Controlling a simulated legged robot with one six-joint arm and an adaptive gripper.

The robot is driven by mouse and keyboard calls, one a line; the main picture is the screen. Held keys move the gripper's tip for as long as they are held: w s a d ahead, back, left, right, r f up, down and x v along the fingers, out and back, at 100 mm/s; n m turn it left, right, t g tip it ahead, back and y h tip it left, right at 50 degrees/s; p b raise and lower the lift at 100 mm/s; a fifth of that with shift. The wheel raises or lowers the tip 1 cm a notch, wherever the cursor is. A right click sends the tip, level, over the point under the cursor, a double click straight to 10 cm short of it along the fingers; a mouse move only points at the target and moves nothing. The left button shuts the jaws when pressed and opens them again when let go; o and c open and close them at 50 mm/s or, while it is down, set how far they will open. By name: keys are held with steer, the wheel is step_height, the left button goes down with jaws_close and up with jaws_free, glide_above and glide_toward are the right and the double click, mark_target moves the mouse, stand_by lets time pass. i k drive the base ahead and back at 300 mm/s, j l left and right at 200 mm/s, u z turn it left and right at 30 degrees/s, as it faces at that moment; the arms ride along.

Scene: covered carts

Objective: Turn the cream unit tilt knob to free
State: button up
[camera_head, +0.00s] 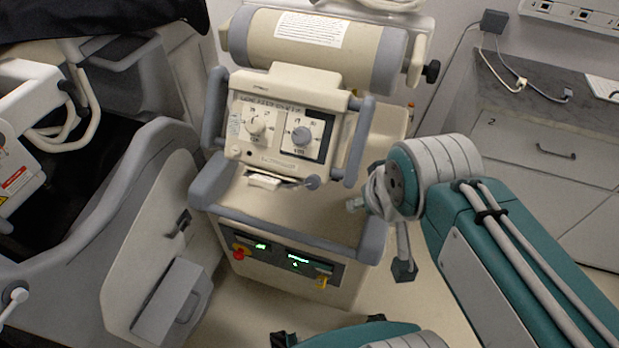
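The cream unit (262,188) stands in the middle of the head view, with a control panel tilted toward me. The panel carries two round knobs side by side: a cream knob (257,126) on the left and a grey knob (301,136) on a white plate on the right. The lettering around both is too small to read, so I cannot tell which is the tilt knob or how it is set. My teal and grey arm rises at the right, its upper joint beside the unit and apart from the knobs. I cannot make out my gripper's fingers.
Grey handles (355,140) flank the panel, and a large roller (310,48) lies behind it. A lower panel has a red knob (240,252) and green displays. A grey-and-cream machine (140,200) stands at left, a drawer cabinet (545,140) at right.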

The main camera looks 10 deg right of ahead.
mark_target(431, 72)
steer(key=k, duration=0.4)
steer(key=i+l, duration=0.1)
steer(key=l, duration=1.15)
steer(key=i+l+u, duration=0.1)
steer(key=i, duration=0.4)
